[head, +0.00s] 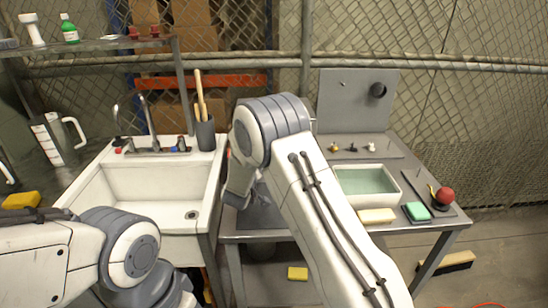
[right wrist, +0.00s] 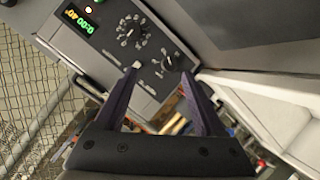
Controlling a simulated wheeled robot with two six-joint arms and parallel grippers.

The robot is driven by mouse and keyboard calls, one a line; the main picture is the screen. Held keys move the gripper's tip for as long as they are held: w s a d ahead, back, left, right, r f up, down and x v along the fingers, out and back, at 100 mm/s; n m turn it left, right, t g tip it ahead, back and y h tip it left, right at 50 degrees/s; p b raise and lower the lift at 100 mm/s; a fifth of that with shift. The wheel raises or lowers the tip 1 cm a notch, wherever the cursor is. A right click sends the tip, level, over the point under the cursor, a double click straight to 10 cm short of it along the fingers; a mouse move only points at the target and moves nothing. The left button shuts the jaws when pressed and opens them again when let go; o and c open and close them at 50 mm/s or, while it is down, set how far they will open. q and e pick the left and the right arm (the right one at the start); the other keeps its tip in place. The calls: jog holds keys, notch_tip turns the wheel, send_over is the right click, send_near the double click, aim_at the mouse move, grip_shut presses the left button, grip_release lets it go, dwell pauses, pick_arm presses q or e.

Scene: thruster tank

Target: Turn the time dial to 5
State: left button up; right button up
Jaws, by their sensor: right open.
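In the right wrist view a dark grey control panel (right wrist: 120,45) appears tilted. It has a lit display (right wrist: 80,20) with green and amber digits, the green reading about 0:00. Beside the display is a dial ringed by white marks (right wrist: 130,32). A second black knob (right wrist: 168,63) is lower right, and a small light switch or button (right wrist: 137,64) lies between. I cannot read which dial is time or its setting. My right gripper (right wrist: 160,75) is open, its fingertips near the switch and second knob, holding nothing. In the head view my right arm hides the panel. My left gripper is out of view.
In the head view a white sink (head: 150,195) is left of my right arm. A chain-link fence stands behind.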

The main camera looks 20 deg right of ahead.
jog(key=d+h, duration=0.1)
jog(key=d+f, duration=0.1)
jog(key=d, duration=0.1)
jog(key=d+h, duration=0.1)
jog(key=d, duration=0.1)
jog(key=shift+w+d+f+m+h, duration=0.15)
jog(key=shift+w+d+m+h, duration=0.1)
jog(key=shift+w+m+h, duration=0.05)
jog(key=p+x, duration=0.1)
jog(key=x, duration=0.8)
jog(key=shift+w+d+f+p, duration=0.15)
jog(key=shift+w+d+p, duration=0.05)
jog(key=shift+w+p, duration=0.2)
grip_shut()
